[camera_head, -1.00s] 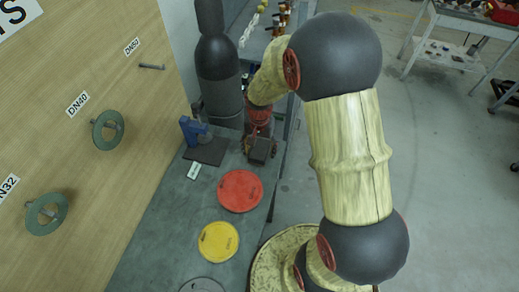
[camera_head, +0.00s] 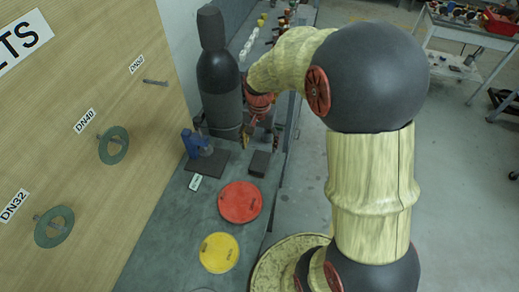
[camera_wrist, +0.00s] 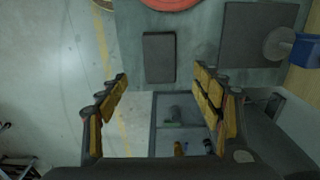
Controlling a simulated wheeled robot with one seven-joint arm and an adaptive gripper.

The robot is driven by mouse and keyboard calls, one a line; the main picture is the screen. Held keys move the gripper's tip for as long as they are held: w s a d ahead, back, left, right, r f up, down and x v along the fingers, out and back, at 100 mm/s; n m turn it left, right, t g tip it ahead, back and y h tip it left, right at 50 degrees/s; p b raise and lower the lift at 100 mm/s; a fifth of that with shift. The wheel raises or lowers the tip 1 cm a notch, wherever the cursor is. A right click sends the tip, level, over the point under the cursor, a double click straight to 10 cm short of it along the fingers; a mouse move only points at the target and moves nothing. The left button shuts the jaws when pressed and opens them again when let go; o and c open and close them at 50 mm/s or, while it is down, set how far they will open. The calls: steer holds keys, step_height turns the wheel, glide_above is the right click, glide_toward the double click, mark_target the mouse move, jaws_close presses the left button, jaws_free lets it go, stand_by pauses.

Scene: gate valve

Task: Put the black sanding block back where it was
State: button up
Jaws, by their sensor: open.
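The black sanding block (camera_head: 259,163) lies flat on the grey-green bench, near its right edge and right of a dark square mat (camera_head: 207,165). In the wrist view the block (camera_wrist: 159,57) lies beyond my fingertips, with bare bench around it. My gripper (camera_head: 260,139) is just behind the block in the head view. In the wrist view my gripper (camera_wrist: 164,82) has its yellow-padded fingers wide apart, with nothing between them. The gripper and the block look apart.
A blue tool (camera_head: 194,143) stands on the mat, with a white label (camera_head: 195,182) in front. Red (camera_head: 240,202) and yellow (camera_head: 219,252) discs lie nearer. A dark cylinder (camera_head: 221,90) stands behind, left of my gripper. A wooden board (camera_head: 80,140) borders the left.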

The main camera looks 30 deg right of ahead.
steer(key=s+a+r+n+t, duration=0.1)
steer(key=s+a+r+n, duration=0.15)
steer(key=r, duration=0.45)
steer(key=s+a+r+n+t, duration=0.2)
steer(key=s+a+r, duration=0.15)
steer(key=r, duration=0.35)
steer(key=s+a+r+n+t, duration=0.2)
steer(key=s+r, duration=0.4)
steer(key=s, duration=0.5)
steer(key=shift+s+a+n+t, duration=0.3)
steer(key=shift+a+n, duration=0.45)
steer(key=shift+n, duration=0.5)
steer(key=shift+f, duration=0.15)
